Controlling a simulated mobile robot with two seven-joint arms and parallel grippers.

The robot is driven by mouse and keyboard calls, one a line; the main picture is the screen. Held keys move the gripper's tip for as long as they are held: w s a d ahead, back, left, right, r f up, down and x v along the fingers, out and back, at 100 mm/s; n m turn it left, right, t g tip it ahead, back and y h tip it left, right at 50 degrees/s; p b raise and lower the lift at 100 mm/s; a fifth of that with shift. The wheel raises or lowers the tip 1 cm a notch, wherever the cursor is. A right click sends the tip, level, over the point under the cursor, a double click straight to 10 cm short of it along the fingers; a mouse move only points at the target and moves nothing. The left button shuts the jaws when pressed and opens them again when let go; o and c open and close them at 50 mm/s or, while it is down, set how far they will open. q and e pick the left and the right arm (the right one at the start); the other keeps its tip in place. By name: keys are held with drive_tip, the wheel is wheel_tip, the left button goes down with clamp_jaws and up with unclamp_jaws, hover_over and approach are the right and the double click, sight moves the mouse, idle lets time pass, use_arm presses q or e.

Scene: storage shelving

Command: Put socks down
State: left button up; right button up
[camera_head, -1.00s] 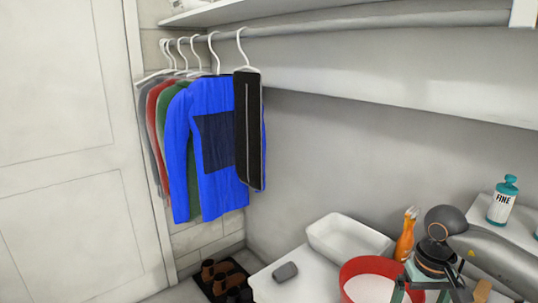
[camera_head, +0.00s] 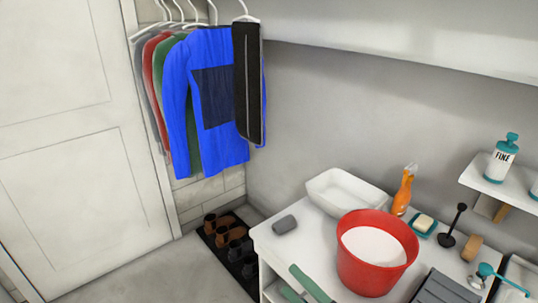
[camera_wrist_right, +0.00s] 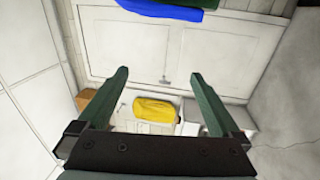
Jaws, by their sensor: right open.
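A small dark grey bundle (camera_head: 285,224), which looks like the folded socks, lies on the white counter (camera_head: 266,238) near its left back corner. My right gripper (camera_head: 285,278) shows partly at the bottom of the head view, its green fingers below the bundle in the picture and apart from it. In the right wrist view the gripper (camera_wrist_right: 158,75) is open, with nothing between its fingers. My left gripper is not in view.
A red bucket (camera_head: 350,265), a white basin (camera_head: 345,192) and an orange bottle (camera_head: 403,190) stand on the counter. Shoes rest on a dark mat (camera_head: 230,217) on the floor. Clothes hang at left. A yellow thing (camera_wrist_right: 155,110) shows in the wrist view.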

drive_tip(key=s+d+f+m+g+h, duration=0.2)
drive_tip(key=s+d+f+m+h, duration=0.1)
drive_tip(key=s+f+m, duration=0.2)
drive_tip(key=s+d+f+m+g+h, duration=0.2)
drive_tip(key=s+d+f+m+h, duration=0.2)
drive_tip(key=f+m, duration=0.6)
drive_tip(key=s+d+f+m+g+h, duration=0.2)
drive_tip(key=s+d+f+m+h, duration=0.1)
drive_tip(key=s+f+m, duration=0.4)
drive_tip(key=shift+d+f+m+h, duration=0.3)
drive_tip(key=shift+d+m, duration=0.3)
drive_tip(key=shift+m, duration=0.4)
drive_tip(key=shift+s, duration=0.1)
idle(3.5)
